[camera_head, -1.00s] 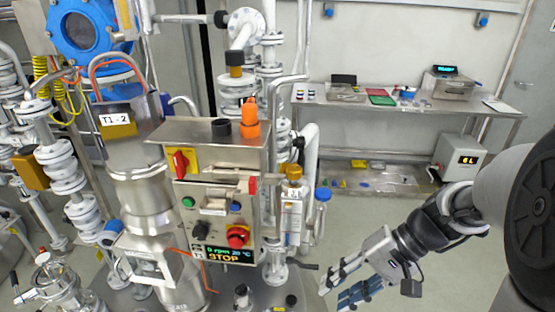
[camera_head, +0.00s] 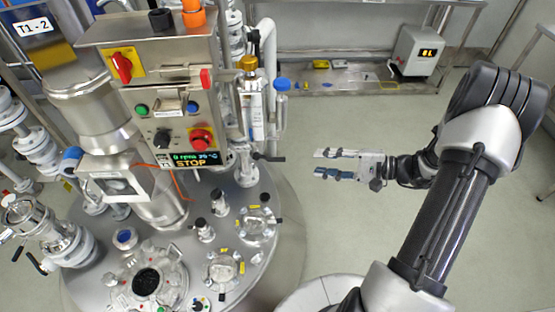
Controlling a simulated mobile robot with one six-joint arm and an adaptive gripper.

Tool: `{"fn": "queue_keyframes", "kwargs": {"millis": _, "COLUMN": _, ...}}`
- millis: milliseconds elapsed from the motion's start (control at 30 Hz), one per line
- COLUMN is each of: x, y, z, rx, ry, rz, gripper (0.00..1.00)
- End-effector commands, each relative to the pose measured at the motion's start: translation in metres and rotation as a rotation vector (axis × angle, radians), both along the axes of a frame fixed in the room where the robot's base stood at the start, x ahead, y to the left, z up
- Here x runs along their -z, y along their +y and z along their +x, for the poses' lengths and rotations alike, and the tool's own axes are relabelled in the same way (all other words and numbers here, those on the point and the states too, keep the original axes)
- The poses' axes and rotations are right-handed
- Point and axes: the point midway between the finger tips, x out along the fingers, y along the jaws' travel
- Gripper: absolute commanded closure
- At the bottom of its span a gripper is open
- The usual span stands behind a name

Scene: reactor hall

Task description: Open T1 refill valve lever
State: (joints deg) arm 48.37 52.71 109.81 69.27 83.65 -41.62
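The reactor assembly labelled T1-2 (camera_head: 35,26) fills the left of the view. A black lever handle (camera_head: 268,157) sticks out to the right on a white valve, low on the pipe beside the control box; I cannot read a label that names it as the T1 refill valve lever. My gripper (camera_head: 320,163) is to the right of that handle, pointing left at it with a gap between. Its two fingers are apart, and nothing shows between them.
The steel control box (camera_head: 150,95) with switches and a STOP display stands left of the handle. The round metal vessel lid (camera_head: 215,240) with several fittings lies below. A steel bench shelf (camera_head: 345,78) and a scale box (camera_head: 414,50) stand behind. The floor between is clear.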

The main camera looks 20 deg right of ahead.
Motion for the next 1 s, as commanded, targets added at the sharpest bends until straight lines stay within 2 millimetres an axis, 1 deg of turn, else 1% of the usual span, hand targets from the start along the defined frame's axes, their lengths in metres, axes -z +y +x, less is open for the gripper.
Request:
{"fn": "queue_keyframes", "kwargs": {"millis": 33, "x": 0.004, "y": 0.011, "z": 0.005, "rx": -0.006, "ry": 0.0, "rz": 0.0, "gripper": 0.68}}
{"fn": "queue_keyframes", "kwargs": {"millis": 100, "x": 0.008, "y": 0.025, "z": 0.013, "rx": -0.006, "ry": 0.002, "rz": 0.0, "gripper": 0.68}}
{"fn": "queue_keyframes", "kwargs": {"millis": 400, "x": 0.021, "y": 0.08, "z": 0.045, "rx": -0.007, "ry": 0.0, "rz": -0.001, "gripper": 0.68}}
{"fn": "queue_keyframes", "kwargs": {"millis": 500, "x": 0.025, "y": 0.094, "z": 0.054, "rx": -0.006, "ry": 0.001, "rz": -0.002, "gripper": 0.68}}
{"fn": "queue_keyframes", "kwargs": {"millis": 700, "x": 0.029, "y": 0.113, "z": 0.065, "rx": -0.003, "ry": 0.001, "rz": -0.001, "gripper": 0.68}}
{"fn": "queue_keyframes", "kwargs": {"millis": 833, "x": 0.03, "y": 0.117, "z": 0.068, "rx": -0.002, "ry": 0.001, "rz": -0.001, "gripper": 0.68}}
{"fn": "queue_keyframes", "kwargs": {"millis": 1000, "x": 0.03, "y": 0.118, "z": 0.068, "rx": -0.001, "ry": 0.001, "rz": -0.001, "gripper": 0.68}}
